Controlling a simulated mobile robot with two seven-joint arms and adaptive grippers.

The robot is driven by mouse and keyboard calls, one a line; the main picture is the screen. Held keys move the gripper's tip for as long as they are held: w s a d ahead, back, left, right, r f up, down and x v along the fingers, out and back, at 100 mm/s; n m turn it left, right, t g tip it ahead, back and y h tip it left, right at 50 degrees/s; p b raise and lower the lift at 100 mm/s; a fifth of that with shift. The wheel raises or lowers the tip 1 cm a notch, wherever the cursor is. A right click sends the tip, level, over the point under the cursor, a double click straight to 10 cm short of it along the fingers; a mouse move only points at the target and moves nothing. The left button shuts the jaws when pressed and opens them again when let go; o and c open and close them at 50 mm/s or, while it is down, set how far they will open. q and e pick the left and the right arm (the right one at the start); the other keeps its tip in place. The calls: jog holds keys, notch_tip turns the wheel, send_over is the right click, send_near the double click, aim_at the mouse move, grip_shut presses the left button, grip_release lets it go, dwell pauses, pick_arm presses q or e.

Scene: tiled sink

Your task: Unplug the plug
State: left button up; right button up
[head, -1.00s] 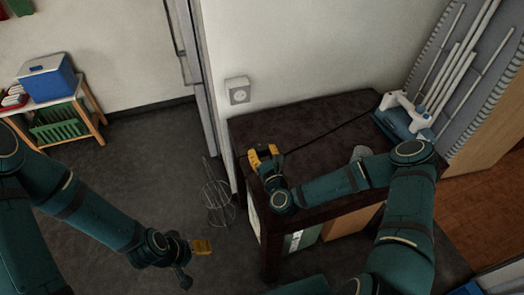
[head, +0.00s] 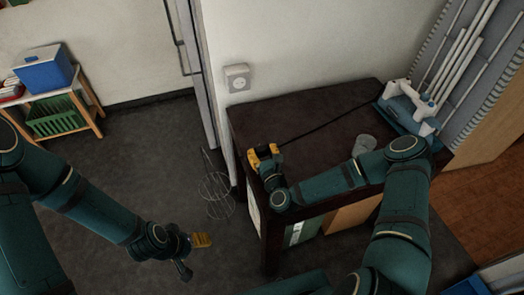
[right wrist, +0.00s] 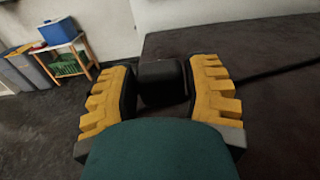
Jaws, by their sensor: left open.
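The black plug (right wrist: 163,78) sits between the yellow fingers of my right gripper (right wrist: 162,92), which is shut on it. A dark cord runs from it to the right. In the head view my right gripper (head: 263,155) is over the near left edge of the dark table (head: 310,115). The wall socket (head: 237,78) behind it is a white square plate with no plug in it. My left gripper (head: 202,240) is open and empty over the floor, away from the table; its fingers are small in view.
A blue and white appliance (head: 408,105) stands at the table's right end, with the cord reaching it. A grey round object (head: 364,144) lies near my right forearm. A wire basket (head: 216,192) stands on the floor left of the table. The table's middle is mostly clear.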

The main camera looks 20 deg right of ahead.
jog(key=shift+o, duration=1.4)
jog(key=shift+s, duration=0.15)
jog(key=s, duration=1.1)
jog(key=shift+s+d, duration=0.25)
jog(key=shift+s, duration=0.15)
